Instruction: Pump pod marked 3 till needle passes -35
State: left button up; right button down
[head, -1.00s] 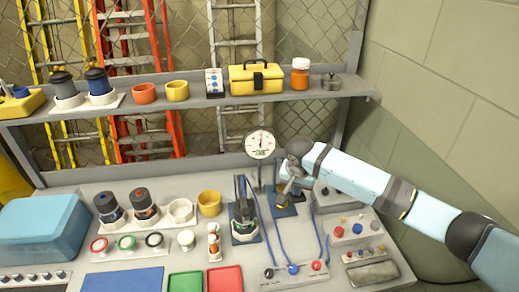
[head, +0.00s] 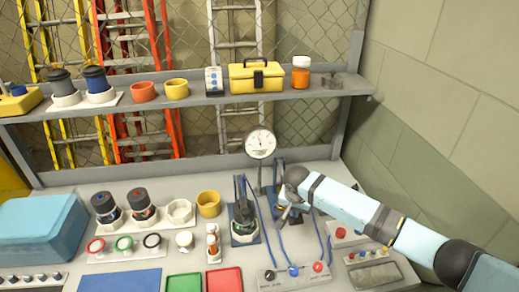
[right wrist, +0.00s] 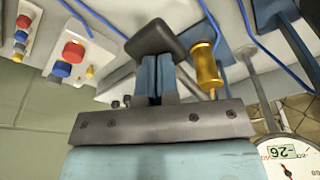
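My right gripper (head: 286,212) is low over the right-hand pump, which has a blue base and partly hidden blue uprights (head: 279,168). Dark-topped pods (head: 105,207) (head: 137,205) stand on the bench. No 3 is readable. My left gripper is out of view.
Another pump (head: 243,222) stands left of my gripper. Blue hoses run to a panel with coloured knobs (head: 294,272). A control box (head: 365,255) lies at right. The shelf (head: 200,97) carries more pods, cups and a yellow toolbox (head: 256,77).

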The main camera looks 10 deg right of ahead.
jog(key=p+v, duration=0.2)
jog(key=v, duration=0.1)
jog(key=shift+w+d+r, duration=0.15)
jog(key=shift+r, duration=0.05)
jog(key=w+d+v, duration=0.1)
jog(key=v, duration=0.8)
jog(key=shift+w+r, duration=0.35)
jog(key=shift+w, duration=0.05)
